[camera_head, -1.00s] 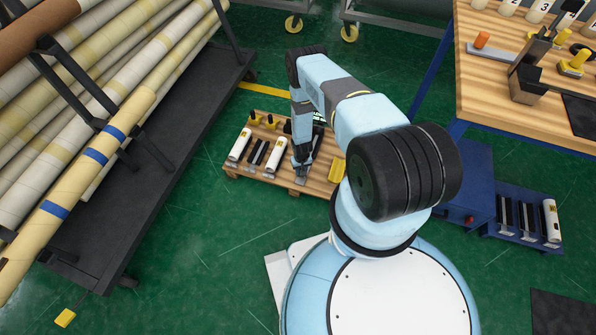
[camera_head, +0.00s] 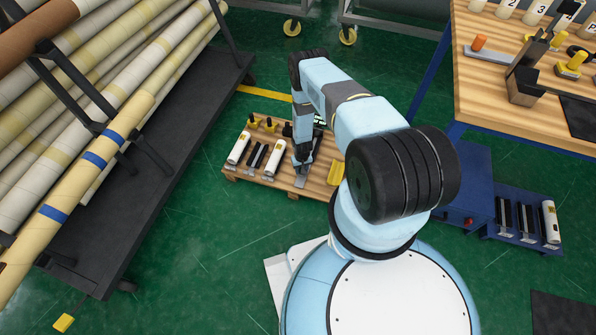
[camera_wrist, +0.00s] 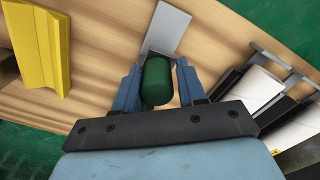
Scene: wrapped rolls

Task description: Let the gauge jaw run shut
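My gripper (camera_head: 301,168) is low over a wooden pallet (camera_head: 320,190), at the end of a grey flat plate. In the wrist view my gripper (camera_wrist: 158,84) has one blue finger on each side of a dark green rounded cylinder (camera_wrist: 158,82). The fingers stand apart, with very little gap to the cylinder; I cannot tell whether they touch it. A grey flat plate (camera_wrist: 168,30) extends beyond the cylinder. Which part is the gauge jaw, and how far it stands open, is not clear; the fingers and cylinder hide the near end of the plate.
A yellow block (camera_wrist: 45,50) lies on the pallet, to one side of my gripper; a white roll (camera_wrist: 258,88) and black bars lie on the other. A rack of long wrapped rolls (camera_head: 100,140) stands left.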

